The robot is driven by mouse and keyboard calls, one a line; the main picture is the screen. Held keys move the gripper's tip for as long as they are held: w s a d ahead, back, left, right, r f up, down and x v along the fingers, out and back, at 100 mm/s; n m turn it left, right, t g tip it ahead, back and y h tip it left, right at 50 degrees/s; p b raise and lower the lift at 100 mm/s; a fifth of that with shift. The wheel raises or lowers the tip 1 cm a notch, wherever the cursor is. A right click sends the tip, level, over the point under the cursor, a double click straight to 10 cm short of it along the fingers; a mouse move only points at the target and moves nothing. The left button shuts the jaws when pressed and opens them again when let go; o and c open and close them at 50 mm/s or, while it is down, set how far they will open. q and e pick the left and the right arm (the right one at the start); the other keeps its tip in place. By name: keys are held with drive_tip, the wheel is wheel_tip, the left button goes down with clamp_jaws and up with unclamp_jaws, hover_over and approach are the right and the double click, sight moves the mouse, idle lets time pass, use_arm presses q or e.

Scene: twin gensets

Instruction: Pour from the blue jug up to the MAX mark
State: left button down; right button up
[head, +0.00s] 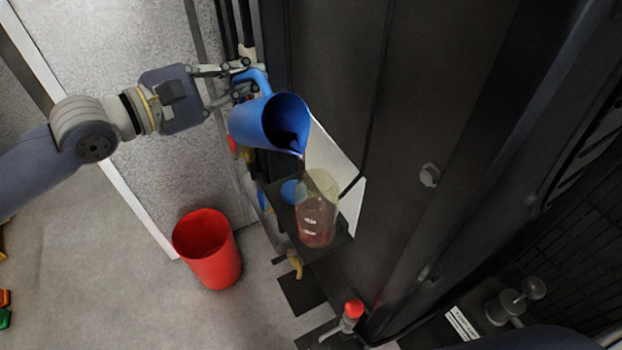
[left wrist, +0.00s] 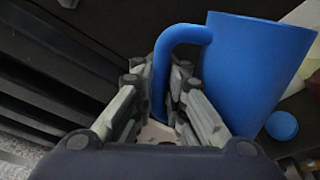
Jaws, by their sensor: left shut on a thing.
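The blue jug (head: 262,122) is held in the air by my left gripper (head: 246,82), which is shut on its handle. The handle also shows between the fingers in the left wrist view, with the jug body (left wrist: 250,70) to its right. In the head view the jug is tilted, its mouth and spout facing right and down. Below the spout stands a clear container (head: 317,210) with white marks and a reddish tint in its lower part. I cannot read which mark is MAX. No stream of liquid shows clearly. My right gripper is not in view.
The clear container stands on a small dark shelf (head: 284,213) against the dark cabinet (head: 440,110). A blue ball-like thing (head: 290,191) sits beside it. A red bucket (head: 208,248) stands on the floor. A red-topped valve (head: 352,310) is at the bottom.

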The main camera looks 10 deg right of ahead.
sight(251, 70)
use_arm(q)
drive_tip(key=shift+s+d+r+m+b, duration=0.15)
drive_tip(key=shift+s+r+m+b, duration=0.1)
drive_tip(key=shift+r+m+b, duration=0.2)
drive_tip(key=shift+r, duration=0.1)
idle(0.6)
drive_tip(key=shift+s+d+r+m+b, duration=0.2)
drive_tip(key=shift+s+r+m+b, duration=0.15)
drive_tip(key=shift+b, duration=0.25)
idle(0.8)
drive_tip(key=shift+d+r+m+b, duration=0.1)
drive_tip(key=shift+r+m+b, duration=0.45)
drive_tip(key=shift+b, duration=0.2)
idle(1.2)
drive_tip(key=shift+s+d+r+m, duration=0.25)
drive_tip(key=shift+s+d+r, duration=0.1)
drive_tip(key=shift+s, duration=0.2)
idle(1.0)
drive_tip(key=shift+w, duration=0.1)
